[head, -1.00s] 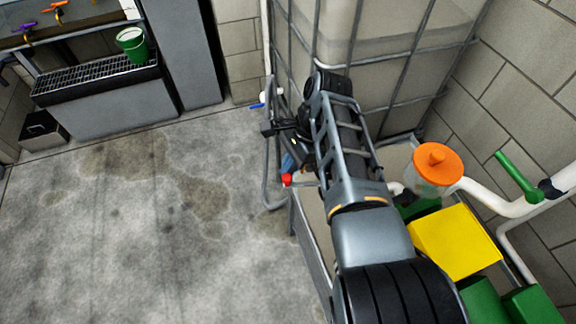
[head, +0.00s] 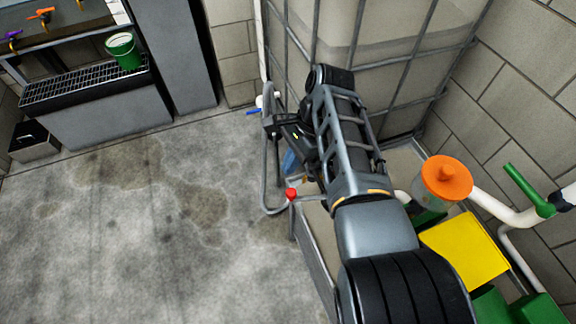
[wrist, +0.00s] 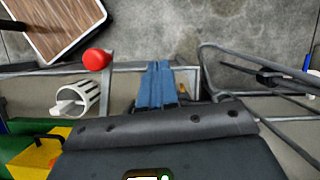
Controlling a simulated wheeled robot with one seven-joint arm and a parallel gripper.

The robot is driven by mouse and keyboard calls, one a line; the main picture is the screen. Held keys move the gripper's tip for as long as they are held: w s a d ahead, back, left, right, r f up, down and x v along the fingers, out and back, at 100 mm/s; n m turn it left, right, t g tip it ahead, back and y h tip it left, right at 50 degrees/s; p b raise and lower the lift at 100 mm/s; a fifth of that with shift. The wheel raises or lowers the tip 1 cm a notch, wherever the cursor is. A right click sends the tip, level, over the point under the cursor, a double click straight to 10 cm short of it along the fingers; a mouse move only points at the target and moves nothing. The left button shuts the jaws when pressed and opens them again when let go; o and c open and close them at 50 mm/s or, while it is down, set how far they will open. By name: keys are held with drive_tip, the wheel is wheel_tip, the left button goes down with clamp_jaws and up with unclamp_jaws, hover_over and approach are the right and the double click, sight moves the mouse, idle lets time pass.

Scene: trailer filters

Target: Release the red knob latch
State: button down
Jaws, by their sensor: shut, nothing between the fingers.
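The red knob (head: 291,194) sits at the corner of a grey metal frame in the head view. It also shows in the wrist view (wrist: 96,59), left of my fingers, on a thin metal post. My gripper (head: 290,163) is just beyond the knob in the head view, partly hidden by my arm. In the wrist view its blue fingers (wrist: 158,83) are together with nothing between them. There is a clear sideways gap between the fingers and the knob. I cannot make out the latch mechanism beneath the knob.
A bent metal tube (wrist: 235,65) is right of my fingers in the wrist view. A white slotted cylinder (wrist: 76,100) is at left. A caged tank (head: 390,50), an orange-lidded container (head: 446,178) and a yellow box (head: 465,245) flank my arm. The concrete floor (head: 120,240) at left is open.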

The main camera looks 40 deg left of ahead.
wheel_tip(320, 180, up, 8)
drive_tip(key=w+a+b, duration=0.1)
drive_tip(key=w+a, duration=0.1)
drive_tip(key=shift+a+r, duration=0.15)
drive_tip(key=shift+a, duration=0.1)
drive_tip(key=shift+w, duration=0.1)
idle(0.4)
